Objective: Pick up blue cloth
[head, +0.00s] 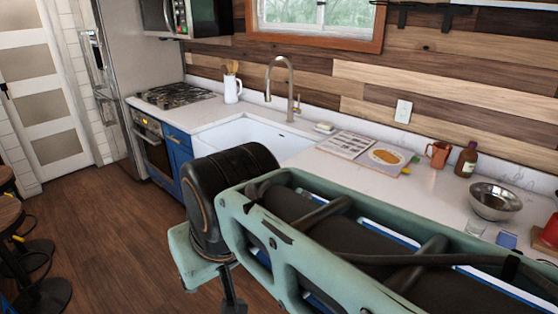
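A small flat blue item (507,240) lies on the white counter at the right, beside a clear glass and in front of a metal bowl. It may be the blue cloth, but it is too small to be sure. My arm crosses the lower right of the head view, in front of the counter, and hides much of its front edge. My gripper's fingers do not show. I cannot see whether it holds anything.
An open book (375,150), an orange mug (438,154), a brown bottle (467,160) and the metal bowl (495,200) stand along the counter (400,195). A red object (549,232) is at the right edge. Stools (35,290) stand at lower left.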

